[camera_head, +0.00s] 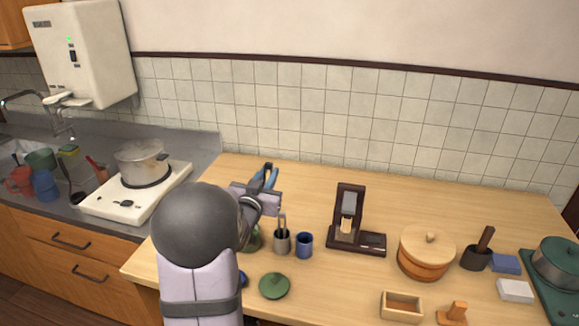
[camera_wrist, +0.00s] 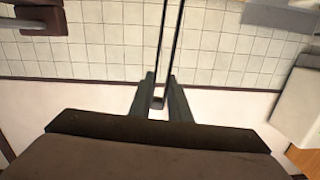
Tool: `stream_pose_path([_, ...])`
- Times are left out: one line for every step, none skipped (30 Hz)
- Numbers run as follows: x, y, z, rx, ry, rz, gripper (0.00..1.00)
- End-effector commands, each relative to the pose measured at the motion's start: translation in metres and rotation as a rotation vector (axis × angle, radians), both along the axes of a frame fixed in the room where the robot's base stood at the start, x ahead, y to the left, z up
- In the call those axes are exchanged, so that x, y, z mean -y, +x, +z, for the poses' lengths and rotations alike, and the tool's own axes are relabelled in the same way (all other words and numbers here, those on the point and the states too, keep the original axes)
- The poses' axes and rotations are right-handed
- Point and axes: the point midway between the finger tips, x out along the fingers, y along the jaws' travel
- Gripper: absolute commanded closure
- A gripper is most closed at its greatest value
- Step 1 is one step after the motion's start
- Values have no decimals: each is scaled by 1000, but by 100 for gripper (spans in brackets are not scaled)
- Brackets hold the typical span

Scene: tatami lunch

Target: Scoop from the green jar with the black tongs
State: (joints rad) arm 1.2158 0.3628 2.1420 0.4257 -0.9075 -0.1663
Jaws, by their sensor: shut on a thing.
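My gripper (camera_head: 266,180) is raised above the left part of the wooden counter in the head view. In the wrist view my gripper (camera_wrist: 160,94) is shut on the black tongs (camera_wrist: 162,40); their two long thin arms run up out of the picture, slightly apart. Their tips are not in sight there. The green jar (camera_head: 254,240) stands on the counter, mostly hidden behind my arm, so its opening and contents cannot be seen. A round green lid (camera_head: 275,286) with a knob lies on the counter in front of it.
A grey cup (camera_head: 282,242) with utensils and a blue cup (camera_head: 304,245) stand right of the jar. A dark wooden stand (camera_head: 350,218) and a lidded wooden tub (camera_head: 426,254) are farther right. The stove pot (camera_head: 141,163) is at left. The back counter is clear.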

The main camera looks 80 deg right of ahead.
Motion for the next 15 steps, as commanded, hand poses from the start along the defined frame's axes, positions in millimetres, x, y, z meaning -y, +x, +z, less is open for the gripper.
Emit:
stream_pose_path([-1, 15, 3, 1, 15, 5, 100])
stream_pose_path([-2, 22, -1, 1, 22, 5, 100])
stream_pose_path([-3, 30, -4, 2, 28, 2, 100])
stream_pose_path([-3, 35, -7, 2, 33, -1, 100])
stream_pose_path([-4, 40, -10, 0, 38, -2, 100])
stream_pose_path([-6, 45, -13, -1, 44, -5, 100])
stream_pose_path([-7, 49, -15, -3, 48, -6, 100])
stream_pose_path([-8, 52, -17, -3, 51, -9, 100])
stream_pose_path([-9, 56, -20, -5, 54, -10, 100])
stream_pose_path([-10, 58, -21, -5, 56, -12, 100])
stream_pose_path([-10, 60, -22, -5, 57, -14, 100])
stream_pose_path([-11, 61, -24, -6, 58, -15, 100])
stream_pose_path([-11, 62, -25, -7, 59, -16, 100])
stream_pose_path([-12, 63, -26, -8, 60, -16, 100])
stream_pose_path([-12, 63, -27, -9, 61, -17, 100])
